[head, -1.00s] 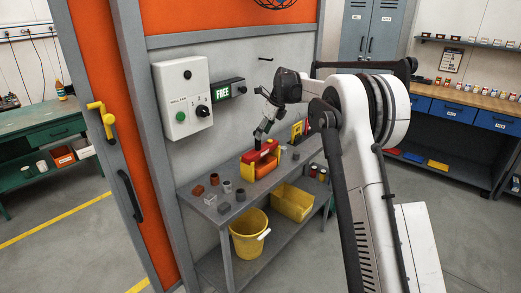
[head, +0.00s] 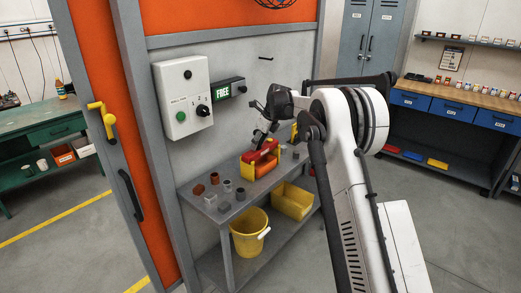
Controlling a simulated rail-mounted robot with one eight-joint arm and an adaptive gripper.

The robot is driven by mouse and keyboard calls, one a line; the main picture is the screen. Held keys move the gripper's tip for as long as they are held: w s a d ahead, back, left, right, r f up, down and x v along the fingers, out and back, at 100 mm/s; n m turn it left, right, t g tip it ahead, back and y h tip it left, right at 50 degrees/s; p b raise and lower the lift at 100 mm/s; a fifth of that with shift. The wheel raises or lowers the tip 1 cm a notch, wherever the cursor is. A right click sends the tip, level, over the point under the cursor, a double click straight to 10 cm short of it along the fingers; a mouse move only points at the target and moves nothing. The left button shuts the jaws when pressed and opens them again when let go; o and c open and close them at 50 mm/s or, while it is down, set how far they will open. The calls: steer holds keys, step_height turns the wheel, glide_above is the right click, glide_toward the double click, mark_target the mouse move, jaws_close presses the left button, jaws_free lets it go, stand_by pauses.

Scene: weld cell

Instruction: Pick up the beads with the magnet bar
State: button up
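A red and yellow block-like thing (head: 262,157) stands on the grey bench (head: 262,198) against the wall; I cannot tell whether it is the magnet bar. My gripper (head: 259,140) is just above its top, small and dark, pointing down. I cannot tell whether the fingers touch it or are open or shut. No beads can be made out at this size. Several small cups and blocks, among them a brown one (head: 214,178) and a grey cup (head: 227,186), stand left of the red and yellow thing.
A yellow bucket (head: 249,240) and a yellow bin (head: 291,202) sit on the lower shelf. A control box (head: 183,97) and a green FREE sign (head: 227,89) are on the wall beside my arm.

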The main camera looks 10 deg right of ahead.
jaws_close()
steer(key=shift+r, duration=0.6)
step_height(320, 180, up, 3)
steer(key=shift+f+b, duration=0.1)
steer(key=shift+b, duration=0.3)
steer(key=s+a+r+b, duration=0.1)
steer(key=a+r, duration=0.6)
steer(key=a, duration=0.4)
steer(key=shift+a, duration=0.3)
